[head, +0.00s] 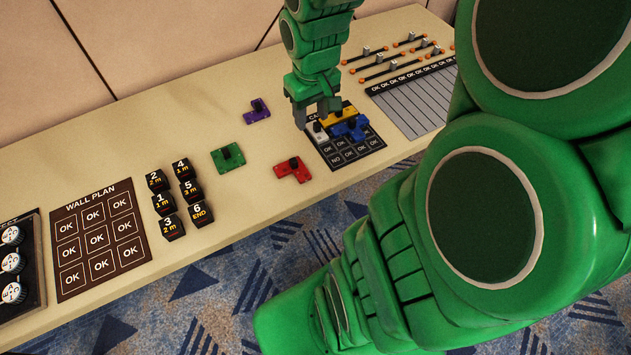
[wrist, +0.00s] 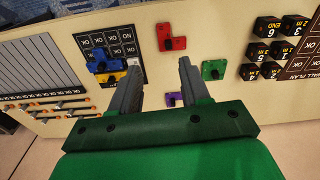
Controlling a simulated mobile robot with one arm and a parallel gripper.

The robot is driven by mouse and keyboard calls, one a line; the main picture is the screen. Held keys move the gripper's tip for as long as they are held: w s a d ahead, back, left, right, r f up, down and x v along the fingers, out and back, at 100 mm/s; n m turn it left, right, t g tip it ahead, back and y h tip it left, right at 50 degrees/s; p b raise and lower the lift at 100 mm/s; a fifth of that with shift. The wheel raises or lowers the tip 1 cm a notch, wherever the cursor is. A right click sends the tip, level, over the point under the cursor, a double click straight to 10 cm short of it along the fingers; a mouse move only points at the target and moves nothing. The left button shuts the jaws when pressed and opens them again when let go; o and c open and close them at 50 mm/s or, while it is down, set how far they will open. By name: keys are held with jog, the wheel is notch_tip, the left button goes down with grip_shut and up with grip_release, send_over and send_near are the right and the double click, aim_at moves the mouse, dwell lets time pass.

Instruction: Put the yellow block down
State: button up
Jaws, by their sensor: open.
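The yellow block (head: 338,117) lies on the dark card (head: 373,143) marked with OK squares. My gripper (head: 318,118) is above the card's upper left corner, partly in front of the yellow block. In the wrist view my gripper (wrist: 155,75) has its two fingers wide apart with nothing between them. The yellow block (wrist: 108,77) shows there left of the left finger, partly hidden by the blue block and the finger.
Red (head: 293,170), green (head: 228,157) and purple (head: 257,111) blocks lie loose left of the card. Several black numbered blocks (head: 170,202) and a wall plan (head: 98,231) are farther left. A rack of sliders (head: 395,66) and a grey lined sheet (head: 415,98) are at right.

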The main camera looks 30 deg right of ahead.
jog(key=s+a+r+g, duration=0.1)
jog(key=s+a+r, duration=0.2)
jog(key=s, duration=0.6)
jog(key=s+a+r+g, duration=0.1)
jog(key=s+a+r, duration=0.1)
jog(key=s+a, duration=0.4)
jog(key=s, duration=0.3)
jog(key=shift+s+a+r+m+g, duration=0.15)
jog(key=shift+s+r+m+g, duration=0.15)
jog(key=shift+r+m, duration=0.1)
jog(key=shift+o, duration=0.5)
